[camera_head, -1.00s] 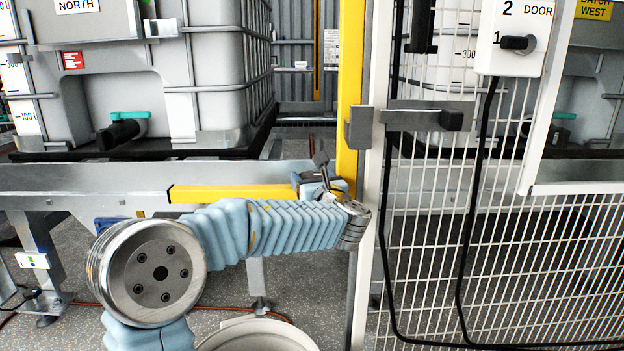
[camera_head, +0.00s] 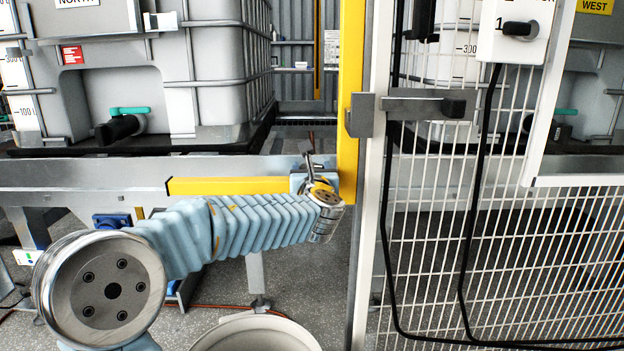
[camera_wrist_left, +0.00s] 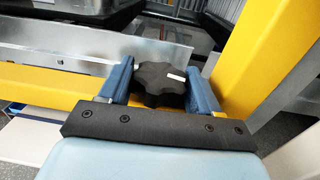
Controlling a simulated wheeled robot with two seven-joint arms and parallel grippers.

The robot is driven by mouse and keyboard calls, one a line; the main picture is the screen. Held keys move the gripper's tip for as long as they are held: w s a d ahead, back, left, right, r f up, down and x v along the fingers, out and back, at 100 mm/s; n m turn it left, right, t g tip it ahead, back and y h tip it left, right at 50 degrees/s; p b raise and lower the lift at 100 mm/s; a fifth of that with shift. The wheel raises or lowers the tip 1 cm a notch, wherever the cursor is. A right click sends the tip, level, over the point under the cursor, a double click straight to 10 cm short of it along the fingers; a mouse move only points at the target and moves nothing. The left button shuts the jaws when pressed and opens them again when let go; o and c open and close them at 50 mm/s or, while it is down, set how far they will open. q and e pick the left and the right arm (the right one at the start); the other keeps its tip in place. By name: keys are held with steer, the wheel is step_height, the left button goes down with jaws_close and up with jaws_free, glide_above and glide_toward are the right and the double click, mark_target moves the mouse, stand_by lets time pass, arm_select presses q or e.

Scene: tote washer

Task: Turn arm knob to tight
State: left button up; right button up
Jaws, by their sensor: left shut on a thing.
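The arm knob (camera_wrist_left: 158,86) is black and lobed, with a short white mark on its upper right. It shows in the left wrist view, in front of the yellow arm (camera_wrist_left: 50,88), which is a level bar in the head view (camera_head: 215,187). My left gripper (camera_wrist_left: 160,88) is shut on the knob, with one blue finger on each side of it. In the head view my left gripper (camera_head: 313,183) is at the bar's right end, by the yellow post (camera_head: 350,85). The knob is hidden there behind my wrist. My right gripper is not in view.
A white mesh door (camera_head: 470,230) with a grey latch (camera_head: 425,106) and black cables stands close to the right of my wrist. A grey rail (camera_head: 90,172) runs behind the bar, with white tanks (camera_head: 215,80) beyond. A round pale bin (camera_head: 255,333) is on the floor below.

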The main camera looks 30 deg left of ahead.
arm_select(q)
steer(key=m+t+h+b, duration=0.1)
steer(key=h+b, duration=0.1)
steer(key=m+t+h+b, duration=0.1)
steer(key=m+h+b, duration=0.1)
steer(key=b, duration=0.1)
steer(key=m+h+b, duration=0.1)
steer(key=h+b, duration=0.1)
steer(key=shift+a+f+m+t+h, duration=0.2)
steer(key=shift+f+m+t+h, duration=0.1)
steer(key=shift+m+t, duration=0.1)
steer(key=shift+m+h+b, duration=0.65)
steer(key=shift+m+h, duration=0.05)
steer(key=shift+h, duration=0.4)
steer(key=shift+r, duration=0.1)
steer(key=shift+r+h, duration=0.15)
steer(key=shift+h, duration=0.15)
steer(key=o, duration=0.7)
steer(key=shift+s, duration=0.1)
steer(key=s+p, duration=0.1)
steer(key=s, duration=1.2)
steer(key=shift+s+d+p, duration=0.15)
steer(key=shift+s+p, duration=0.2)
steer(key=shift+p, duration=0.05)
